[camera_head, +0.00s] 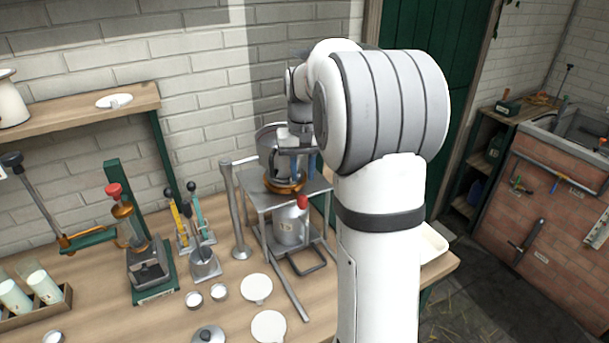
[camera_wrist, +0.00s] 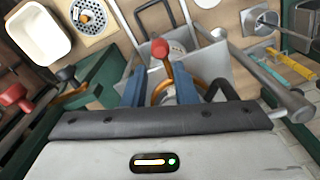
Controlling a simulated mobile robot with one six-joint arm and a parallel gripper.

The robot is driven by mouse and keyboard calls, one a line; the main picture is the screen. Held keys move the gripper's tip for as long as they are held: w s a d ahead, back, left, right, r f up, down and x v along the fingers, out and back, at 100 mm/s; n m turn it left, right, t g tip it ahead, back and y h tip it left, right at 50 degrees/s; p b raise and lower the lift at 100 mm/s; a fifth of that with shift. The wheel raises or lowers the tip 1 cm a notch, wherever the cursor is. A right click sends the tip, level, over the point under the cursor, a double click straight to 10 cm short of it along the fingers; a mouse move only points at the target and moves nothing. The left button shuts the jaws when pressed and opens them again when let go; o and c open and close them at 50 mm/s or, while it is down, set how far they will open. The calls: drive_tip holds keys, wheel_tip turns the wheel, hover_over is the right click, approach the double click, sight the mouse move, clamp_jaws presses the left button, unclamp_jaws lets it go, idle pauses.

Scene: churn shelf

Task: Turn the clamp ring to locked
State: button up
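The clamp ring (camera_head: 284,184) is a brass band under the metal bowl (camera_head: 270,138) on the steel stand. Its lever has a red knob (camera_head: 302,201), which hangs at the stand's front right. In the wrist view the red knob (camera_wrist: 159,48) and brass lever (camera_wrist: 168,72) show beyond the fingers. My gripper (camera_wrist: 162,88) has its two blue fingers apart, with brass parts visible between them and no clear contact. In the head view my gripper (camera_head: 300,158) is over the stand beside the bowl, partly hidden by my arm.
The steel stand (camera_head: 255,186) holds a metal can (camera_head: 289,226) beneath. A steel post (camera_head: 236,212) stands close on the left. White discs (camera_head: 257,288), levers and a red-knobbed press (camera_head: 148,262) are further left on the wooden bench. A white tray (camera_wrist: 38,38) is nearby.

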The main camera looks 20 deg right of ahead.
drive_tip(key=d+y+b, duration=0.1)
drive_tip(key=s+d+n+y+b, duration=0.1)
drive_tip(key=s+d+f+t, duration=0.1)
drive_tip(key=d, duration=0.1)
drive_tip(key=shift+s+f+n+y+b, duration=0.1)
drive_tip(key=shift+s+n+y+b, duration=0.05)
drive_tip(key=shift+n+y+b, duration=0.2)
drive_tip(key=c, duration=0.5)
drive_tip(key=d+n+t+y+b, duration=0.1)
drive_tip(key=s+d+r+n+t+y, duration=0.1)
drive_tip(key=d, duration=0.1)
drive_tip(key=s+d+r+n+t+y+b, duration=0.1)
drive_tip(key=shift+d+b, duration=0.35)
clamp_jaws()
drive_tip(key=p+x, duration=0.1)
drive_tip(key=x, duration=0.9)
drive_tip(key=shift+w+r, duration=0.15)
drive_tip(key=shift+w, duration=0.05)
